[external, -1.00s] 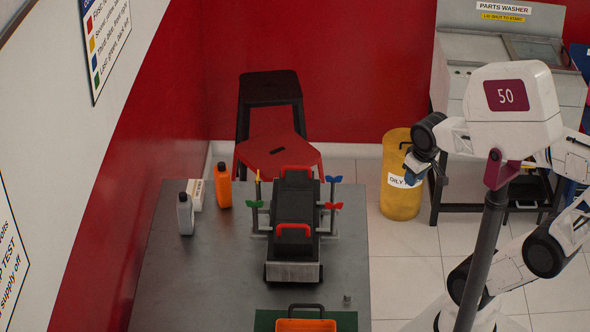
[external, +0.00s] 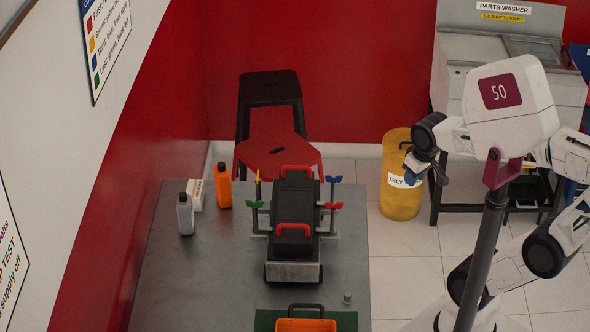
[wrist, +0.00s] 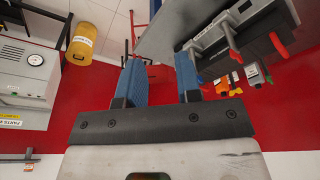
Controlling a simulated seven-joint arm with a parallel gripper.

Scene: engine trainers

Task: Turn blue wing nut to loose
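The blue wing nut (external: 333,179) sits on an upright post at the far right side of the black engine block (external: 293,210) in the external view. The red wing nut (external: 333,206) is nearer on the same side. A green one (external: 255,204) and a yellow-topped post (external: 258,178) are on the left side. My gripper (external: 413,174) is well to the right of the bench, in front of the yellow bin. In the wrist view my gripper (wrist: 160,78) shows two blue fingers set apart, with nothing between them. I cannot pick out the blue wing nut surely there.
The grey bench (external: 180,285) also holds grey and orange bottles (external: 224,187) at left and an orange container (external: 305,324) in front. A red stool (external: 278,152) stands behind it. The yellow bin (external: 399,205) and parts washer (external: 490,60) are at right. Open floor lies between bench and bin.

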